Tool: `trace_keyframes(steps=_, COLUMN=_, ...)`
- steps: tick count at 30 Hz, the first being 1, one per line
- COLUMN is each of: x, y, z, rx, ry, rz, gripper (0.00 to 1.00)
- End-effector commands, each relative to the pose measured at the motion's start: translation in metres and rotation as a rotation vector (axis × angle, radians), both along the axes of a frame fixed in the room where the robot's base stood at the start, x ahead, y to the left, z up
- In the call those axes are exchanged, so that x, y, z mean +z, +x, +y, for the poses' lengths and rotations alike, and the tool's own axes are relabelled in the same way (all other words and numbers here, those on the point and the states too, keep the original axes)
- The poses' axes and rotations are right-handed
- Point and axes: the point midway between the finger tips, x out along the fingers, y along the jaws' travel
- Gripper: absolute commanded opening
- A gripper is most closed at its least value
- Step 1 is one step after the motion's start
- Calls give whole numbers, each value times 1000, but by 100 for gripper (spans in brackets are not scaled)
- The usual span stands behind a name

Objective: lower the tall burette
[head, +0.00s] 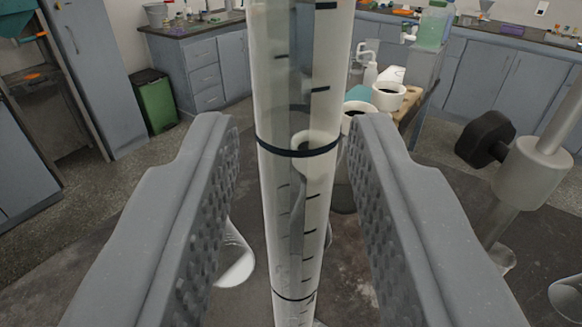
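The tall burette (299,185) is a clear upright tube with black graduation marks and dark rings. It runs from the top edge of the head view down to the bottom, and both of its ends are out of view or unclear. My gripper (296,135) is open, with one grey textured finger on each side of the burette. Gaps show between the tube and both fingers, so neither finger appears to touch it.
A metal stand with a black knob (485,139) is close on the right. A clear conical vessel (236,257) sits low behind the left finger. White cups (389,96) stand on a wooden surface behind. A green bin (155,101) and grey cabinets (207,72) are farther back.

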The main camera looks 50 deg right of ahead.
Motion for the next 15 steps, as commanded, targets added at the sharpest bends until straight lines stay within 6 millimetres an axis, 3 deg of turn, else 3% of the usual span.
trace_keyframes(steps=8, x=2, y=-4, z=6, rx=1, ry=-2, rz=-4, gripper=31)
trace_keyframes(steps=15, x=1, y=-28, z=40, rx=4, ry=-4, rz=-5, gripper=31)
